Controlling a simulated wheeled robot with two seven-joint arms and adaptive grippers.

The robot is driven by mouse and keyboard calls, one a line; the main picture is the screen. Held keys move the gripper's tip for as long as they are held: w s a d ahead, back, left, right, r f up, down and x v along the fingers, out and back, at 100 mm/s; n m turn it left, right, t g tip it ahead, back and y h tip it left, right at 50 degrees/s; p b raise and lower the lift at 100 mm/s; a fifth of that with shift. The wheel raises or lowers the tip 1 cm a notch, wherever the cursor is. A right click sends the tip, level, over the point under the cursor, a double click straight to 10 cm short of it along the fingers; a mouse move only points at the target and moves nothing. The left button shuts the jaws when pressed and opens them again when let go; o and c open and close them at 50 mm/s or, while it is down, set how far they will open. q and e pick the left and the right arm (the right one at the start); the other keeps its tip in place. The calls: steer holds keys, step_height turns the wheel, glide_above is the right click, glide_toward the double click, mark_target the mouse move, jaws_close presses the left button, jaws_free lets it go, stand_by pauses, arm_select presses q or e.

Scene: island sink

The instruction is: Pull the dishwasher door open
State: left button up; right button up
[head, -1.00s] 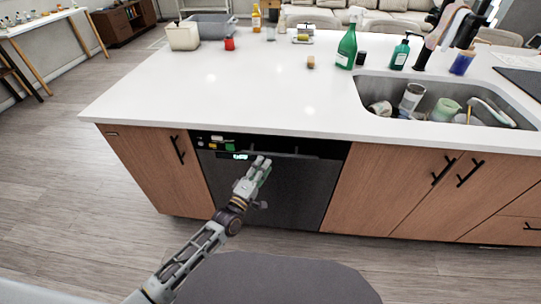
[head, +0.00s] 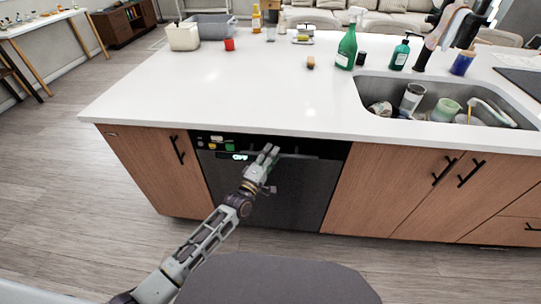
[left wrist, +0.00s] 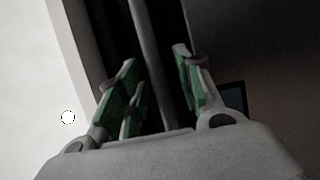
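The dishwasher door (head: 303,190) is a dark grey panel under the counter and is shut. Its control strip (head: 222,144) at the top left has small coloured buttons and a lit display. My left gripper (head: 269,151) is at the top of the door, in front of the dark recess. In the left wrist view a grey bar (left wrist: 147,50), seemingly the door's handle, runs between the two green-padded fingers (left wrist: 158,80). The fingers are apart, with gaps showing beside the bar. Whether a finger touches it I cannot tell. My right gripper is not in view.
Wooden cabinets flank the dishwasher, left (head: 160,170) and right (head: 385,190), with black handles. The white counter (head: 230,90) overhangs above. A sink (head: 435,92) full of dishes is at the right. The floor (head: 70,200) to the left is clear.

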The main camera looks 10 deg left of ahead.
arm_select(q)
steer(key=c, duration=0.6)
jaws_close()
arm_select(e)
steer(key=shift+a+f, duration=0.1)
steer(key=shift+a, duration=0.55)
arm_select(q)
steer(key=shift+s+f, duration=0.1)
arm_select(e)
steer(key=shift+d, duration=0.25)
